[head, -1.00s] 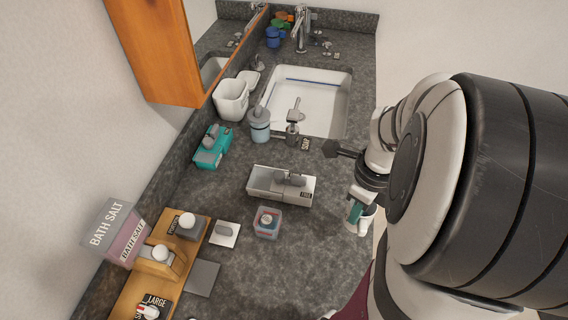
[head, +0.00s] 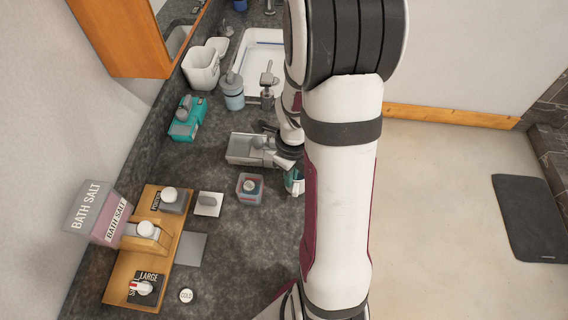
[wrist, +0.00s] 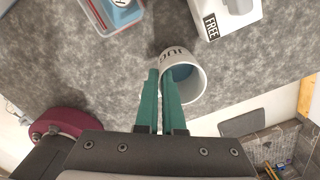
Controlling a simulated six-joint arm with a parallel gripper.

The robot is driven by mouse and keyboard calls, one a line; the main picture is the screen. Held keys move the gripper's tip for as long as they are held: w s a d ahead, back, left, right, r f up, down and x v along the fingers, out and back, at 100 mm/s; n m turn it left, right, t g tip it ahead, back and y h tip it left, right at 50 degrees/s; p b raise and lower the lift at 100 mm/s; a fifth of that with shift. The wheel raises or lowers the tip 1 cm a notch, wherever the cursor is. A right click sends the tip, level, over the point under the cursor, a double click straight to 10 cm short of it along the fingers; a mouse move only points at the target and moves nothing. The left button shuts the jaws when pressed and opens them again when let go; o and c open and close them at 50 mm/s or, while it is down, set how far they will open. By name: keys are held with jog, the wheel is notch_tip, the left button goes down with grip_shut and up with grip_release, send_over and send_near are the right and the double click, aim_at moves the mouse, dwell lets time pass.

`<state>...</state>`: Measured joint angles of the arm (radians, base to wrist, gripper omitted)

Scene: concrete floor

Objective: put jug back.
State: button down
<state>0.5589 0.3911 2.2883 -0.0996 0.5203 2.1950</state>
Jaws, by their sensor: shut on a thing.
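The white jug (wrist: 174,52), with dark lettering on its side and a blue inside, is seen from above in the wrist view. My gripper (wrist: 159,76) has teal fingers close together on the near-left wall of the jug, shut on it. In the head view the jug (head: 300,187) is largely hidden by my arm, at the right side of the dark counter. My gripper (head: 292,174) is also partly hidden there. I cannot tell whether the jug touches the counter.
Left of the jug are a grey holder (head: 243,148) labelled FREE and a clear box (head: 240,197). A wooden tray (head: 122,285) and bath salt box (head: 98,212) stand farther left. A soap pump (head: 233,96) stands near the sink (head: 255,50). The counter's front middle is mostly clear.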

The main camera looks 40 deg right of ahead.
jog(key=shift+f, duration=0.6)
jog(key=shift+f, duration=0.15)
jog(key=c, duration=1)
grip_release()
notch_tip(320, 180, up, 12)
jog(key=r, duration=0.1)
jog(key=s+a+r+n, duration=0.1)
jog(key=s+a+n, duration=0.3)
jog(key=n, duration=0.5)
jog(key=s+a+r+n+y, duration=0.1)
jog(key=s+a+n, duration=0.3)
jog(key=a+n, duration=0.4)
jog(key=s+a+r+n, duration=0.2)
jog(key=s+a+n, duration=0.2)
jog(key=a+n, duration=0.3)
jog(key=shift+s+n+y, duration=0.15)
jog(key=shift+n+y, duration=0.05)
jog(key=shift+n, duration=0.8)
jog(key=shift+s+n+y, duration=0.1)
jog(key=shift+n+y, duration=0.1)
jog(key=shift+n, duration=0.8)
